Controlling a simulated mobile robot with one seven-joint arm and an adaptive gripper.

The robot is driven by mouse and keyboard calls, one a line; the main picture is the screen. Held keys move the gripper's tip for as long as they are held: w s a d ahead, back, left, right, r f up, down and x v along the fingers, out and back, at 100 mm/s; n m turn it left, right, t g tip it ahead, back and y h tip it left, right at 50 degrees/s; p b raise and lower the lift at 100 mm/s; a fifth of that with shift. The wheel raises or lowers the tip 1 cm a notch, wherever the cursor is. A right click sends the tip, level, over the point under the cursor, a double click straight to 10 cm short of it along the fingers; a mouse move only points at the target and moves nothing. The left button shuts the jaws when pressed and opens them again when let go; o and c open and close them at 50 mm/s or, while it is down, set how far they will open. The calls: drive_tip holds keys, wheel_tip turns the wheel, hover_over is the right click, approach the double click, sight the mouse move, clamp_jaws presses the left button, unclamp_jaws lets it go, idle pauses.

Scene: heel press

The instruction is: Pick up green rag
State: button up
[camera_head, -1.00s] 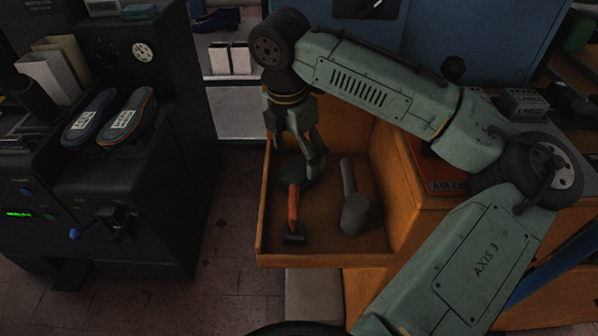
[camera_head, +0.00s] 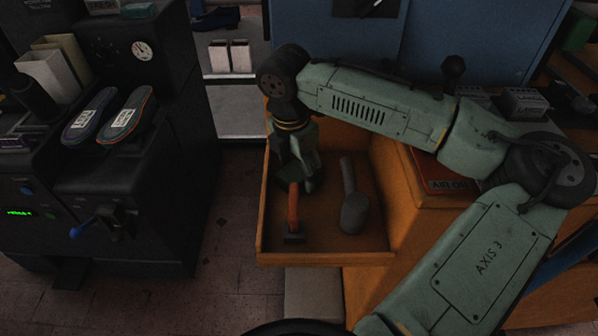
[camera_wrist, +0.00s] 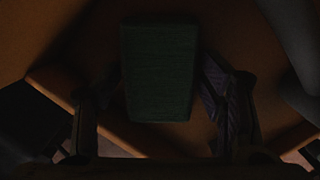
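The green rag (camera_wrist: 160,75) is a dark green block-like shape in the wrist view, lying in the open orange drawer (camera_head: 325,258). In the head view my gripper hides it. My gripper (camera_head: 298,183) is lowered into the drawer's back left part, pointing down. In the wrist view its fingers are spread, one on each side of the rag. A gap shows on the left; the right finger is close to the rag's edge, and I cannot tell whether it touches.
A tool with an orange handle (camera_head: 293,208) lies in front of my gripper in the drawer. A grey mallet (camera_head: 353,205) lies to the right. The drawer walls are close around. A black machine with two insoles (camera_head: 121,117) stands at the left.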

sight(299, 169)
drive_tip(key=c, duration=0.8)
drive_tip(key=shift+r, duration=0.15)
wheel_tip(299, 169, up, 18)
drive_tip(key=shift+p, duration=0.4)
drive_tip(key=o, duration=0.6)
drive_tip(key=c, duration=0.5)
